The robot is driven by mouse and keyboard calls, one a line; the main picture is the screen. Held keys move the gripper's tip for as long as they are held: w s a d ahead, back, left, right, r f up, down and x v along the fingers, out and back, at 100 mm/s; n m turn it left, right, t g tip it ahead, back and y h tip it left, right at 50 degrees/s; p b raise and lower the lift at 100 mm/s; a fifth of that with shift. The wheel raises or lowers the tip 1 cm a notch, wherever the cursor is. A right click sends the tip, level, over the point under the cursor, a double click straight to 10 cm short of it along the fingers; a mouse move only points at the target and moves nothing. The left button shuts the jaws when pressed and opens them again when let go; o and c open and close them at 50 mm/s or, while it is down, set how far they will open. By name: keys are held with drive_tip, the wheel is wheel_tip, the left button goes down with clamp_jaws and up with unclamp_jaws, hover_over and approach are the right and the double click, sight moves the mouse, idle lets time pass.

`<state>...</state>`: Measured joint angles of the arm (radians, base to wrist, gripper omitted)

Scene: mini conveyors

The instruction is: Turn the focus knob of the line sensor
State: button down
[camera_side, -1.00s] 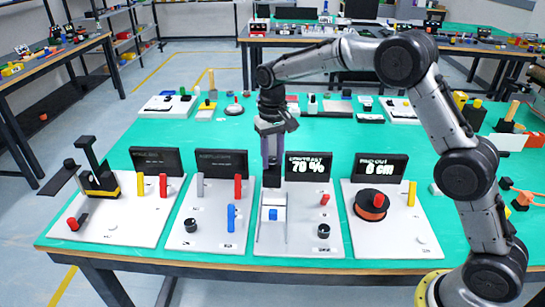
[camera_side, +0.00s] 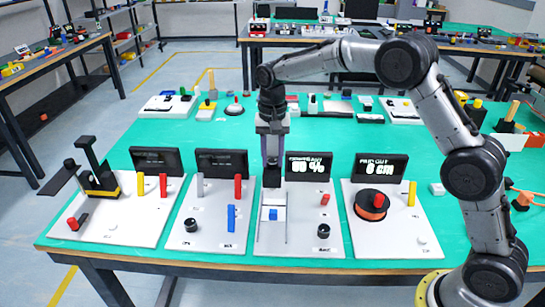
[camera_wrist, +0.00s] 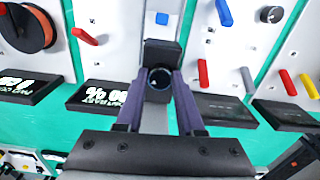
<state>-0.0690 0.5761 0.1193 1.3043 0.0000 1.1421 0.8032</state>
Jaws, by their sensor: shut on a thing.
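The line sensor (camera_side: 272,178) is a black upright block on the third white board from the left. Its round focus knob (camera_wrist: 160,78) shows in the wrist view, dark with a lighter ring, on the end of the block facing my gripper. My gripper (camera_side: 271,158) points straight down over the block. In the wrist view the two purple-grey fingers of my gripper (camera_wrist: 160,82) are closed on either side of the knob. The contrast display (camera_side: 309,167) behind the board shows a percentage, partly hidden by my fingers; its first digit is hard to read.
The same board holds a blue block (camera_side: 273,214) on a slide, a red handle (camera_side: 325,199) and a black knob (camera_side: 323,231). A board with an orange reel (camera_side: 371,205) stands right; a board with red and blue levers stands left.

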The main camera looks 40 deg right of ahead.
sight(273, 160)
drive_tip(key=c, duration=0.5)
unclamp_jaws()
drive_tip(key=shift+r, duration=0.1)
wheel_tip(273, 160, up, 14)
drive_tip(key=shift+f, duration=0.2)
